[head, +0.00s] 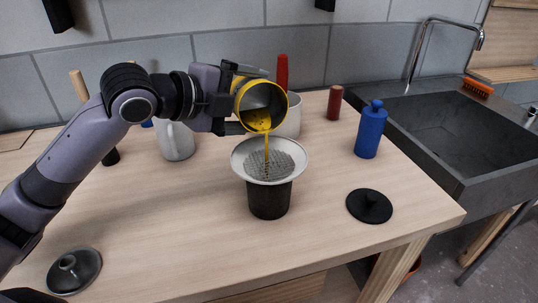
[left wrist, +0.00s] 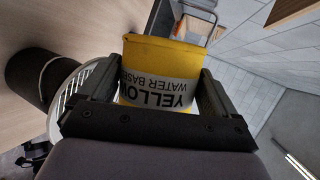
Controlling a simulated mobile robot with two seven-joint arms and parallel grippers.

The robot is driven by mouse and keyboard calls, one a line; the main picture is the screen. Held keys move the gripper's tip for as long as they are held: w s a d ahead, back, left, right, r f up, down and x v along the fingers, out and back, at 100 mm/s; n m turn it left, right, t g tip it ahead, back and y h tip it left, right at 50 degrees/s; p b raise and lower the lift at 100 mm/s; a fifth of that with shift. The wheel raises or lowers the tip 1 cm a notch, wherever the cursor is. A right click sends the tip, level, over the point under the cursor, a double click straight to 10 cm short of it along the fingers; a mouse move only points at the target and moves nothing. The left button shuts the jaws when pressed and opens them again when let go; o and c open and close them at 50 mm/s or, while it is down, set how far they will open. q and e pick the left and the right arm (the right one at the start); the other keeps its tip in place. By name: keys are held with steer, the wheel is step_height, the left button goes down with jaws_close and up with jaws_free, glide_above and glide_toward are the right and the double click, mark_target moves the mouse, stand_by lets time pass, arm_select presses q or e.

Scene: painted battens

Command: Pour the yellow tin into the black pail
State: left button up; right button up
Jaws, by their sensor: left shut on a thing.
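My left gripper (head: 232,98) is shut on the yellow tin (head: 244,92) and holds it tipped on its side above the pail. The tin also shows between the fingers in the left wrist view (left wrist: 158,72), with a label reading "YELLOW" and "WATER BAS". A thin yellow stream (head: 267,150) runs from the tin's mouth down to a white strainer (head: 240,165) with a grey mesh. The strainer sits on top of the black pail (head: 269,199), which stands upright on the table. The inside of the pail is hidden by the strainer. My right gripper is not seen.
A white container (head: 291,120) with a red handle and a grey mug (head: 177,141) stand behind. A blue bottle (head: 370,132), a dark red cylinder (head: 334,103) and a black lid (head: 369,206) are right. A grey lid (head: 74,271) lies front left. The sink (head: 440,125) adjoins at right.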

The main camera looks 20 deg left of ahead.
arm_select(q)
steer(key=shift+s+d+r+m+t, duration=0.3)
steer(key=shift+s+r+m+t, duration=0.15)
steer(key=shift+m+t, duration=0.2)
stand_by(1.4)
